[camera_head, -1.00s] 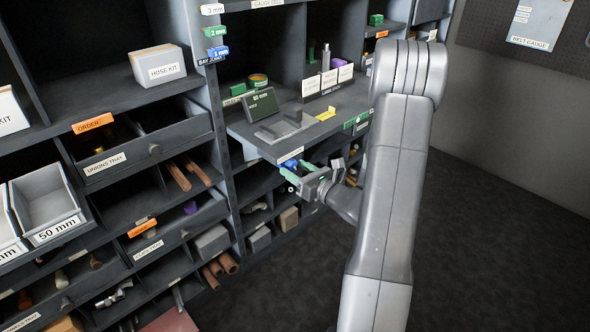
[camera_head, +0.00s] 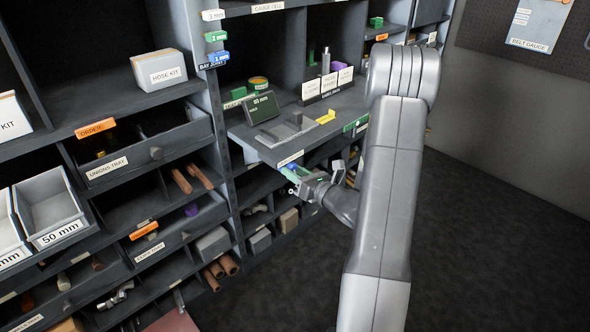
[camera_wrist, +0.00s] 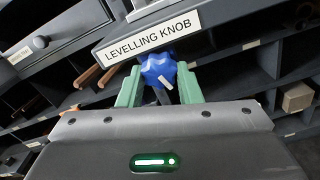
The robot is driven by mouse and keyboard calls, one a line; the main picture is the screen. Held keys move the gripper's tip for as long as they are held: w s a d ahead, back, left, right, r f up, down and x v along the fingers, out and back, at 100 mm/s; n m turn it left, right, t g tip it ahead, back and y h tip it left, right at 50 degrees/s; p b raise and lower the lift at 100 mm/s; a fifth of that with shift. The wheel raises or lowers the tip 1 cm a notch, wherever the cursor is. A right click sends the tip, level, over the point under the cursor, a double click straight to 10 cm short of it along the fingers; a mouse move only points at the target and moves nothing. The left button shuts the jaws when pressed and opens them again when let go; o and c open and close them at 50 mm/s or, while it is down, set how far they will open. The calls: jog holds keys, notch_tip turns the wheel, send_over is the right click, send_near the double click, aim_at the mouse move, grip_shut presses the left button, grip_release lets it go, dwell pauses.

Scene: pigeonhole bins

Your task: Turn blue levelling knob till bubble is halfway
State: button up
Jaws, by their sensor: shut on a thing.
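The blue levelling knob (camera_wrist: 158,70) is lobed, with a pale pointer mark on its face, and sits under the shelf edge labelled LEVELLING KNOB (camera_wrist: 150,38) in the wrist view. My gripper (camera_wrist: 160,88) has its green fingers on both sides of the knob, shut on it. In the head view my gripper (camera_head: 297,173) is at the front edge of the projecting shelf (camera_head: 240,132), and the knob is barely visible there. I cannot make out a bubble on the shelf. A green-lit slot with a white bar shows on my gripper's housing in the wrist view.
On the shelf stand a dark display (camera_head: 261,108) reading 80 mm, a grey block, a yellow piece (camera_head: 326,117) and a labelled rack (camera_head: 327,84). Drawers and bins with pipes lie left and below. The floor (camera_head: 480,230) at right is clear.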

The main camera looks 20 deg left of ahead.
jog(key=shift+m, duration=0.5)
jog(key=o, duration=1)
jog(key=shift+c, duration=0.2)
jog(key=shift+d, duration=0.15)
jog(key=v, duration=1.3)
jog(key=shift+s+d+p, duration=0.25)
jog(key=shift+p, duration=0.05)
